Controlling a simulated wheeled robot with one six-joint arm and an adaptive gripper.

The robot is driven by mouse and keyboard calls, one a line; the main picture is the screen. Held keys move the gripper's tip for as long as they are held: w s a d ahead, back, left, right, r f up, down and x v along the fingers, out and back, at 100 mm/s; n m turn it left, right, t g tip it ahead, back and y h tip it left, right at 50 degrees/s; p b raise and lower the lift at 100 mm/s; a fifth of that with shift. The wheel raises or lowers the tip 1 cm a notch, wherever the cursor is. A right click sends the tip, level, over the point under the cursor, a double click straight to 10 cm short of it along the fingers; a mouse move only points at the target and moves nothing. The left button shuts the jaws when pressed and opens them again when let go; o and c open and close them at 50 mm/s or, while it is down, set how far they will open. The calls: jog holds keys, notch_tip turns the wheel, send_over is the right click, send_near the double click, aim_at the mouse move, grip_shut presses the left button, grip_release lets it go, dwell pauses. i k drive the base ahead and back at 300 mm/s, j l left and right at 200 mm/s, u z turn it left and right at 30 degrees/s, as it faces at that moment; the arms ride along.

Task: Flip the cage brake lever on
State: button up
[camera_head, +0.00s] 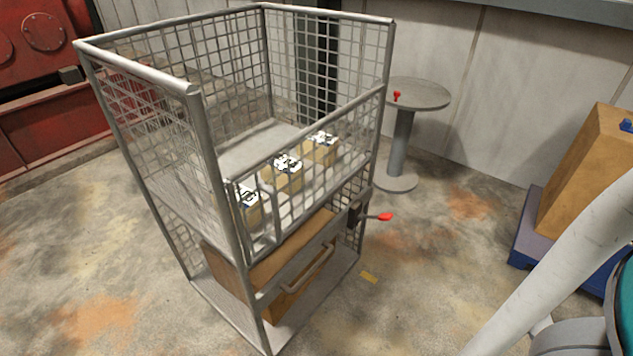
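A grey wire-mesh cage (196,92) stands in the middle left on the concrete floor. A lever with a red knob (385,216) juts out to the right from a dark bracket (355,213) on the cage's right front post. The lever lies about level in the picture. Its on and off positions cannot be read from here. Part of my pale arm crosses the lower right corner, well apart from the lever. My gripper is out of the picture.
A round pedestal table (420,94) with a small red item stands behind. A large carton (590,165) on a blue base is at right. Floor right of the cage is mostly clear.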

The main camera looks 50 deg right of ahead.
aim_at(384, 216)
jog(key=z, duration=1.35)
